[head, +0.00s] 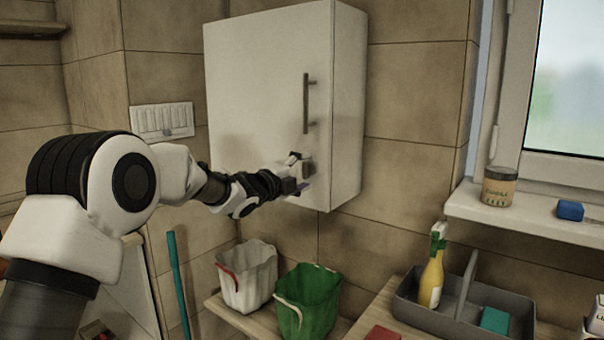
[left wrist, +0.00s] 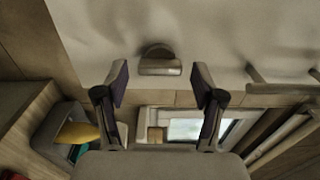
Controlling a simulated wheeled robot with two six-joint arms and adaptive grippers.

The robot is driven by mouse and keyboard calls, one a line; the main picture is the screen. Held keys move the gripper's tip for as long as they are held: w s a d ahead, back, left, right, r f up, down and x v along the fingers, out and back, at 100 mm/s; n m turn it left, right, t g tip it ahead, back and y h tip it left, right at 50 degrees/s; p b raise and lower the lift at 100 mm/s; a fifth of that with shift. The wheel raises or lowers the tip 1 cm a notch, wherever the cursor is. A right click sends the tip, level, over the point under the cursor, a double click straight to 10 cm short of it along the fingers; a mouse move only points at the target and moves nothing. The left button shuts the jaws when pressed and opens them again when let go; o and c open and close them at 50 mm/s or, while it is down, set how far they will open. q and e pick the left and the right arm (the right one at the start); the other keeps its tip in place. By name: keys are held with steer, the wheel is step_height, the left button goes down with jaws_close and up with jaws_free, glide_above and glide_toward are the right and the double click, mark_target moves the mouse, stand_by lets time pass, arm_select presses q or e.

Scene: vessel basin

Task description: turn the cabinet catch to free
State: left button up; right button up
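The white wall cabinet (head: 262,80) has its door closed, with a long vertical bar handle (head: 306,103). The catch (left wrist: 159,62) is a small grey-brown knob with a short bar on the door. In the left wrist view the bar lies crosswise, roughly parallel to the door handle (left wrist: 285,88). In the head view the catch sits below the handle, partly hidden by my gripper. My left gripper (head: 297,177) is at the lower right of the door. Its two fingers (left wrist: 159,84) are spread, one on each side of the catch, with gaps between. My right gripper is not in view.
Below the cabinet stand a white bucket (head: 247,280) and a green bucket (head: 308,302). A grey caddy (head: 408,312) holds a yellow spray bottle (head: 431,279). A jar (head: 499,187) stands on the windowsill (head: 470,207). A switch panel (head: 162,120) is left of the cabinet.

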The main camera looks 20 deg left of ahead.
arm_select(q)
steer(key=v, duration=1.2)
